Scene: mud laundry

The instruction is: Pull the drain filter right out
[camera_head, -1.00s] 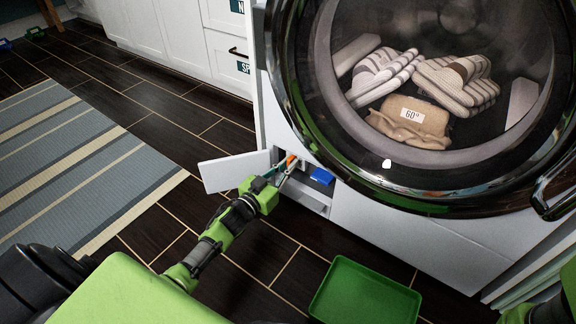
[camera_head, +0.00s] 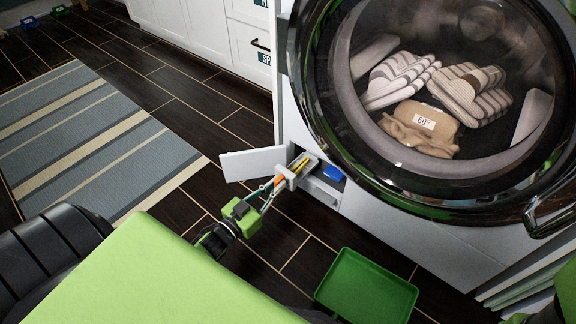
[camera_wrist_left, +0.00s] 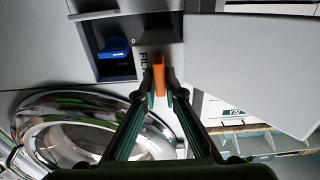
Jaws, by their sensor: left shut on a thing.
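The drain filter (camera_head: 286,172) has a pale front plate, an orange handle and a body with a yellowish part behind the plate. It sticks out from the opening low on the washing machine's front. I cannot tell whether its rear end is clear of the opening. My left gripper (camera_head: 269,190) is shut on the orange handle. In the left wrist view the orange handle (camera_wrist_left: 158,76) stands between the fingertips (camera_wrist_left: 160,92), in front of a pale plate with partly hidden lettering (camera_wrist_left: 143,66). My right gripper is not in view.
The small white flap (camera_head: 250,163) stands open left of the opening. A blue part (camera_head: 333,174) sits in the compartment right of the filter. A green tray (camera_head: 345,310) lies on the dark floor below. The round washer door (camera_head: 300,75) is above. A striped rug (camera_head: 90,140) lies left.

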